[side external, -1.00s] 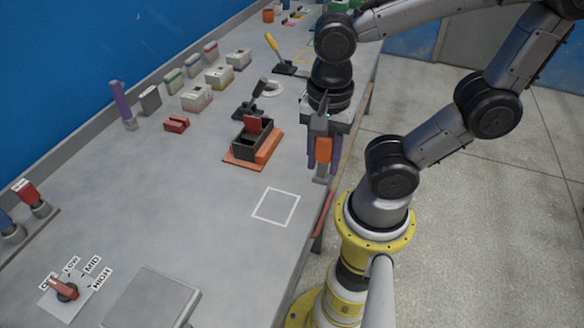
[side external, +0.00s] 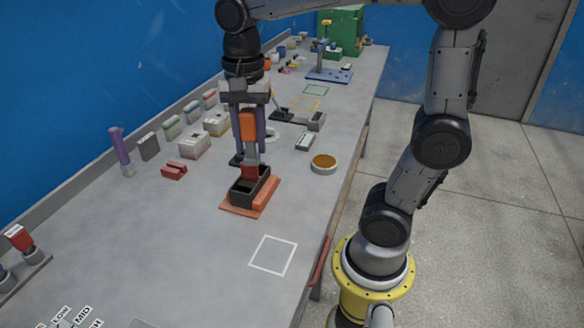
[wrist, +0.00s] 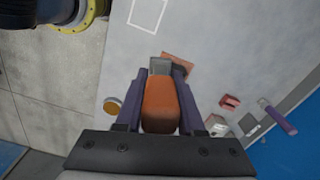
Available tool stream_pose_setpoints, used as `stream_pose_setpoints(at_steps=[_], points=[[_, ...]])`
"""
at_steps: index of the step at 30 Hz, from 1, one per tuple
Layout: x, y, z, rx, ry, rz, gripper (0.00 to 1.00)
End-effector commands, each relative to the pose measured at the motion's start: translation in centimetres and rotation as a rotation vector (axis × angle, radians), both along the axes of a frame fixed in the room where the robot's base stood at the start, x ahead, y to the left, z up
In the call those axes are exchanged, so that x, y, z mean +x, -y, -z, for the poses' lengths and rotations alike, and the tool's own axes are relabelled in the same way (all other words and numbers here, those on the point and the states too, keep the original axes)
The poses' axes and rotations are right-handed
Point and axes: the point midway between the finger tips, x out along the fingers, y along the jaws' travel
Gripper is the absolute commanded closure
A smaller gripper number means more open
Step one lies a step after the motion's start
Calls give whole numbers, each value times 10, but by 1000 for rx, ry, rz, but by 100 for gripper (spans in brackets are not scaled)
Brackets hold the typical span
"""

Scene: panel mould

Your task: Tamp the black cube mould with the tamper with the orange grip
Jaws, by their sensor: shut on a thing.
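My gripper (side external: 248,138) is shut on the tamper's orange grip (side external: 248,124), with a purple finger on each side. The tamper hangs upright, its grey lower end (side external: 249,157) pointing down. In the side view it lines up with the far part of the black mould (side external: 246,190); whether it touches the mould cannot be told. A red piece (side external: 250,172) stands at the mould's middle. The mould sits on an orange base plate (side external: 232,208). In the wrist view the orange grip (wrist: 160,103) fills the space between the fingers, and the grey foot (wrist: 160,65) partly covers the base plate (wrist: 178,58).
Several pale moulds (side external: 194,145) line the wall side. A round brown-filled dish (side external: 323,164) stands right of the mould. A white outlined square (side external: 273,255) in front is bare.

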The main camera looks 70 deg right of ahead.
Motion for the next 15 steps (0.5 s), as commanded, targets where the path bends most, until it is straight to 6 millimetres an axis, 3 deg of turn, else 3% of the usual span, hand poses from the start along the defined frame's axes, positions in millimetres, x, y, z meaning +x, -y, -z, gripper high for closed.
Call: stream_pose_setpoints(at_steps=[3, 7, 12, 15], points=[[38, 35, 5, 0, -2, 49, 100], [66, 78, 19, 0, -3, 123, 100], [76, 121, 41, 0, -2, 228, 100], [74, 133, 51, 0, 1, 263, 100]])
